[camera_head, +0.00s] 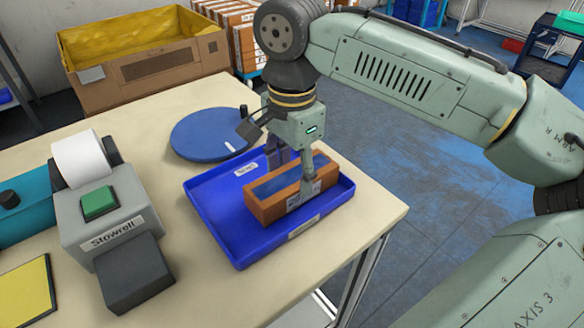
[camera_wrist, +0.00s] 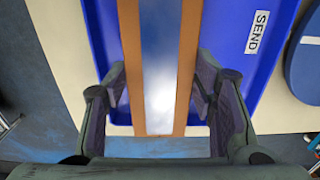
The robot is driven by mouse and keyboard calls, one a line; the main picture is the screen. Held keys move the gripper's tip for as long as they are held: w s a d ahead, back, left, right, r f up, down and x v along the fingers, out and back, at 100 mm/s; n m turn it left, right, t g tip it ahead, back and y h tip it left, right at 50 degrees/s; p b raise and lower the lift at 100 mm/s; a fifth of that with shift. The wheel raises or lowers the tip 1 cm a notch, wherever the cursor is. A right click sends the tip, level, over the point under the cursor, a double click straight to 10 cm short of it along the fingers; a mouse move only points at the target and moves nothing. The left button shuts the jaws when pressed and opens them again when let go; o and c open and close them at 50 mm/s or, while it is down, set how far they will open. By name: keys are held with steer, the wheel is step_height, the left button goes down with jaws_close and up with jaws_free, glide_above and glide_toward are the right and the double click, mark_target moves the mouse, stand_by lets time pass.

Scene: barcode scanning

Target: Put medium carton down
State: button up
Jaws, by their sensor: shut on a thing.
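The medium carton (camera_head: 276,198) is an orange-brown box with a blue-grey top strip. It is in the blue tray (camera_head: 222,222), lying lengthwise across it; whether its underside touches the tray floor I cannot tell. My gripper (camera_head: 292,178) is above the carton with its fingers down on either side of it, shut on it. In the wrist view the carton (camera_wrist: 187,60) runs up the middle between the two fingers (camera_wrist: 160,98). The tray shows there too, with a "SEND" label (camera_wrist: 258,32).
A round blue disc (camera_head: 207,134) lies behind the tray. A grey Stowrell device (camera_head: 110,215) with a green button and paper roll stands at left. A yellow pad (camera_head: 25,290) lies at front left. The table's right edge is close to the tray.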

mark_target(292, 177)
steer(key=shift+f, duration=0.1)
steer(key=o, duration=1.5)
steer(key=shift+c, duration=0.2)
step_height(292, 177, up, 12)
steer(key=b, duration=0.1)
steer(key=shift+s, duration=0.1)
